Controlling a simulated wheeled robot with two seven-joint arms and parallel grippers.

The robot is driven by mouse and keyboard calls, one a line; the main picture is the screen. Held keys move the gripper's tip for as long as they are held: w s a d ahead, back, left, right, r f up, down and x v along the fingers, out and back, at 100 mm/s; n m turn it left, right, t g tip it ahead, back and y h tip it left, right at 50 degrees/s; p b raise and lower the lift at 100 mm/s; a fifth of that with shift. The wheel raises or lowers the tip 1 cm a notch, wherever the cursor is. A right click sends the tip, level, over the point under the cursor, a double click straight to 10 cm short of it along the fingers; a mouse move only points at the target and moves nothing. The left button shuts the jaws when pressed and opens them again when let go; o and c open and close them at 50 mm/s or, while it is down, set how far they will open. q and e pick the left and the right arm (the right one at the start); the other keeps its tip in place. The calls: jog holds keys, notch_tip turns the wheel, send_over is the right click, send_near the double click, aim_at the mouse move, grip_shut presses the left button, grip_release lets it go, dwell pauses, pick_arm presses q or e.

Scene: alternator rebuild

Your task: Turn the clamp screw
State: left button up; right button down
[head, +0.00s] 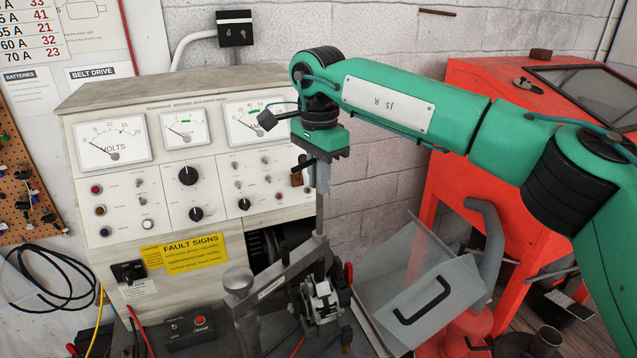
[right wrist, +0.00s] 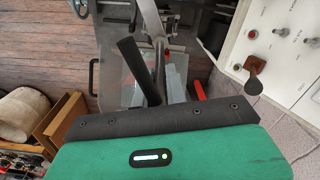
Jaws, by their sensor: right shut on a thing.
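The clamp screw (head: 320,222) stands upright in the head view, a thin grey rod above the bench clamp (head: 282,277). My right gripper (head: 319,178) points down from the green arm and is shut on the screw's top end. A short dark bar (head: 303,165) sticks out to the left beside the fingers. In the right wrist view a dark bar (right wrist: 138,70) slants across in front of the fingers, which are largely hidden. An alternator (head: 322,298) sits under the screw; whether the screw's tip touches it I cannot tell. My left gripper is not in view.
A test panel (head: 215,185) with dials and knobs stands close left of the gripper. A clear guard with a black handle (head: 422,300) tilts at the lower right. A red cabinet (head: 480,120) stands behind my arm. A black switch box (head: 187,328) lies at lower left.

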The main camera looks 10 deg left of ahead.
jog(key=shift+w+f+m+b, duration=0.1)
jog(key=shift+m+b, duration=2.3)
jog(key=shift+m, duration=5.5)
jog(key=shift+w+m+b, duration=0.1)
jog(key=shift+m+b, duration=2.25)
jog(key=shift+m, duration=5.55)
jog(key=c, duration=1.4)
grip_release()
jog(key=shift+c, duration=0.2)
